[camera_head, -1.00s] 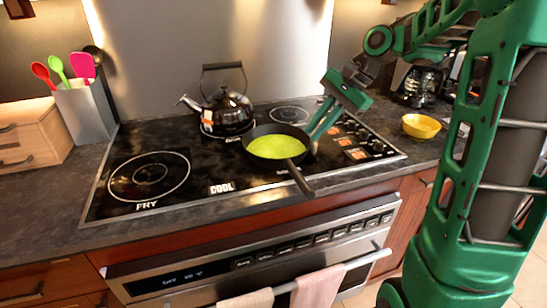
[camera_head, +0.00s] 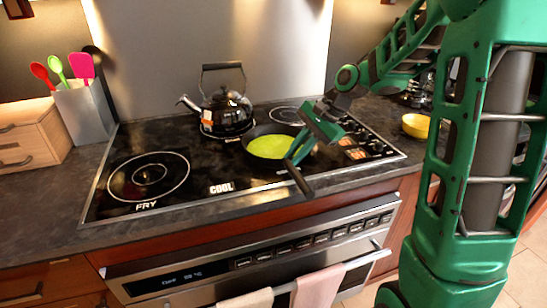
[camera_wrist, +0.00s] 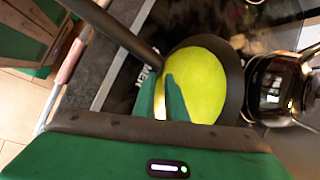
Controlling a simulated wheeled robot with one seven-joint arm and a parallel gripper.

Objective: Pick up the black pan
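The black pan (camera_head: 247,146) sits on the cooktop with a flat yellow-green fill (camera_head: 268,147) inside. Its dark handle (camera_head: 300,181) points toward the front edge of the counter. My gripper (camera_head: 294,154) is over the right side of the pan, near where the handle meets it. In the wrist view, my gripper (camera_wrist: 163,80) shows two green fingers with a gap between them and nothing held. There the pan (camera_wrist: 235,82) lies beyond the fingertips and its handle (camera_wrist: 112,26) runs to the upper left. Whether the fingers touch the pan cannot be told.
A black kettle (camera_head: 227,113) stands behind the pan to the left. A yellow bowl (camera_head: 417,126) is right of the cooktop. A utensil holder (camera_head: 83,115) stands at the far left. Towels (camera_head: 317,287) hang on the oven front. The cooktop's left part is clear.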

